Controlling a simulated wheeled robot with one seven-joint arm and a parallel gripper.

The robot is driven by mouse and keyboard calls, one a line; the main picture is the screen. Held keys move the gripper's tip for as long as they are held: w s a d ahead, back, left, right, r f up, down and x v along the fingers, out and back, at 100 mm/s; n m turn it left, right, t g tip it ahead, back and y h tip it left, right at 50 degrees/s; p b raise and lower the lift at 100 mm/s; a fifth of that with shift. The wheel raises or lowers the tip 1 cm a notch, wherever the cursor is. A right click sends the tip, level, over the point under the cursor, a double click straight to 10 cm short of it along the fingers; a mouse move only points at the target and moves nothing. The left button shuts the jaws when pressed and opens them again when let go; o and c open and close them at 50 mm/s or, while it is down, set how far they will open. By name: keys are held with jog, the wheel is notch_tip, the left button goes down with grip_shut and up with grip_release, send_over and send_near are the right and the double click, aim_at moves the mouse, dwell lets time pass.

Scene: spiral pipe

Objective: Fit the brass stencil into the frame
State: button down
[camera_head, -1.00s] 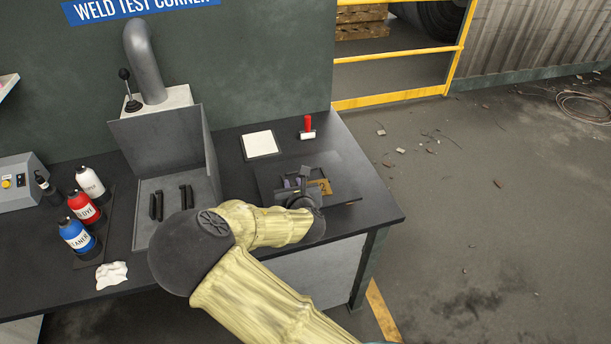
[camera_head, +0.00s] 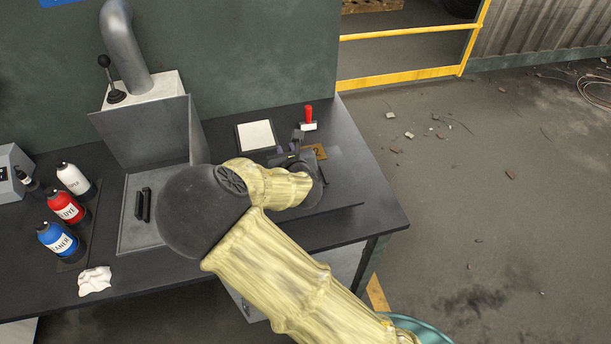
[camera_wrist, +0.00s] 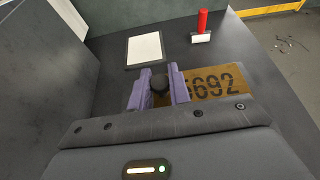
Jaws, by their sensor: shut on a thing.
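The brass stencil plate (camera_head: 319,151) shows at the far side of my gripper in the head view. In the wrist view the stencil (camera_wrist: 217,83) bears cut-out digits, of which "5692" is legible, and its left part is hidden by my gripper. My gripper (camera_wrist: 159,86) has purple fingers closed on a dark round knob (camera_wrist: 159,85) at the stencil's left part. Whether the stencil touches the surface below is unclear. A white panel with a dark border (camera_head: 256,136), possibly the frame, lies flat beyond my gripper; it also shows in the wrist view (camera_wrist: 145,48).
A red-handled tool (camera_head: 309,118) stands at the bench's back right. A dark flat board (camera_head: 335,197) lies under my wrist. At left are a grey metal booth (camera_head: 150,130), several bottles (camera_head: 67,207) and a white rag (camera_head: 95,281). The bench's right front is clear.

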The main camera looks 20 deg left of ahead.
jog(key=shift+s+a, duration=0.1)
jog(key=shift+s, duration=0.2)
jog(key=shift+s+f, duration=0.1)
jog(key=shift+s, duration=0.1)
jog(key=f, duration=0.6)
jog(key=shift+w+p, duration=0.2)
jog(key=shift+p, duration=0.2)
jog(key=shift+f+p, duration=0.35)
jog(key=shift+f, duration=1.45)
jog(key=c, duration=1.3)
grip_release()
jog(key=shift+f, duration=0.1)
